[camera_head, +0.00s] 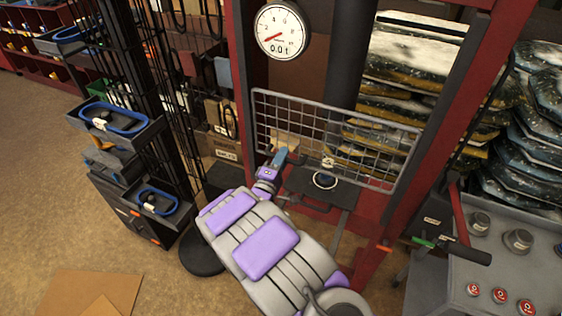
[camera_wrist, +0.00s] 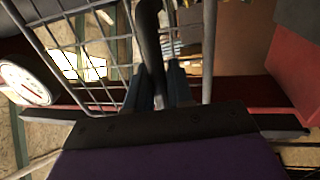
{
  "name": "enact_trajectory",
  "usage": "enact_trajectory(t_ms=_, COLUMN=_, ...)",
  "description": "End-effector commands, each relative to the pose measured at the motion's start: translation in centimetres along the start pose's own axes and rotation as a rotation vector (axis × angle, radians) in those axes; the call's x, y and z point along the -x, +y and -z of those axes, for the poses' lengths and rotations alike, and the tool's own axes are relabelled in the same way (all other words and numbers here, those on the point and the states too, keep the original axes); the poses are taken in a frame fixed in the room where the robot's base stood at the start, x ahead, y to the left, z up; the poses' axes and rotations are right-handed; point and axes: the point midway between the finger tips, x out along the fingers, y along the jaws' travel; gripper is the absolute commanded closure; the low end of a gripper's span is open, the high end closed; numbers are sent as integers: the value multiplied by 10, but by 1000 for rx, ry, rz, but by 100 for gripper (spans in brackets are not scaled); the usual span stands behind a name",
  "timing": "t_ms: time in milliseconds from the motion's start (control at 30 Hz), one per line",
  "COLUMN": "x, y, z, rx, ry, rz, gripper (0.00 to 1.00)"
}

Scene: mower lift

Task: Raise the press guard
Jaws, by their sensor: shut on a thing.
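The press guard (camera_head: 338,110) is a grey wire-mesh panel across the front of the red press frame (camera_head: 440,110). Its wires also show at the left of the wrist view (camera_wrist: 48,60). My gripper (camera_head: 281,157) is at the lower left part of the guard. In the wrist view, the blue fingers of my gripper (camera_wrist: 155,85) are shut around a dark upright bar (camera_wrist: 150,45), which looks like the guard's handle. The bar's lower end is hidden by my gripper. Behind the mesh are a dark press column (camera_head: 348,60) and a small round part (camera_head: 325,180) on a dark plate.
A dial gauge (camera_head: 283,32) reading 0.0 t hangs at the upper left of the frame. A black rack with blue-lined trays (camera_head: 115,122) stands left. Floor at lower left is mostly clear, except cardboard (camera_head: 85,292).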

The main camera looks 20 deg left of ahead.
Motion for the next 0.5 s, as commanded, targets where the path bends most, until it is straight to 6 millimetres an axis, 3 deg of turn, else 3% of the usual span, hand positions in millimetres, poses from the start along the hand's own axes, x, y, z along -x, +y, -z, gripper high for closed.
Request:
enact_trajectory(t_ms=33, x=-4, y=19, z=0, rx=-2, ry=-1, rz=-4, gripper=100)
enact_trajectory(t_ms=200, x=-9, y=45, z=0, rx=-2, ry=-2, rz=-3, gripper=100)
enact_trajectory(t_ms=500, x=-13, y=64, z=0, rx=-2, ry=-2, rz=-4, gripper=100)
